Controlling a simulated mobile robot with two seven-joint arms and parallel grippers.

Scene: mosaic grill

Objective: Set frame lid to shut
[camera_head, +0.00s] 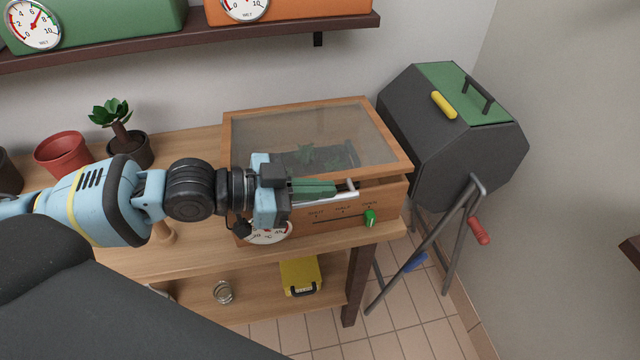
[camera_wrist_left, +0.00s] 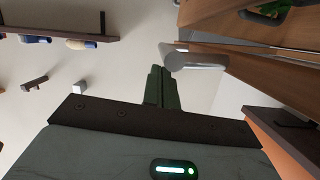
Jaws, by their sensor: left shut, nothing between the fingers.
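The frame lid (camera_head: 385,128) is a glass pane in a wooden rim on top of a wooden box (camera_head: 390,205) on the bench. A narrow dark gap shows between lid and box at the front right, so the lid looks slightly raised. A green knob (camera_head: 370,218) on the front scale stands under OPEN. My left gripper (camera_head: 334,189) is shut and empty in front of the lid's front edge, beside a pale bar-like handle (camera_head: 347,196). The handle shows close by the fingertips (camera_wrist_left: 160,72) as a grey cylinder (camera_wrist_left: 195,60) in the left wrist view. I cannot tell whether they touch.
A dial (camera_head: 268,236) on the box is partly hidden by my gripper. A potted plant (camera_head: 118,135) and a red pot (camera_head: 62,153) stand at the left. A dark grill with a green panel (camera_head: 450,85) stands at the right. A shelf (camera_head: 150,47) hangs above.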

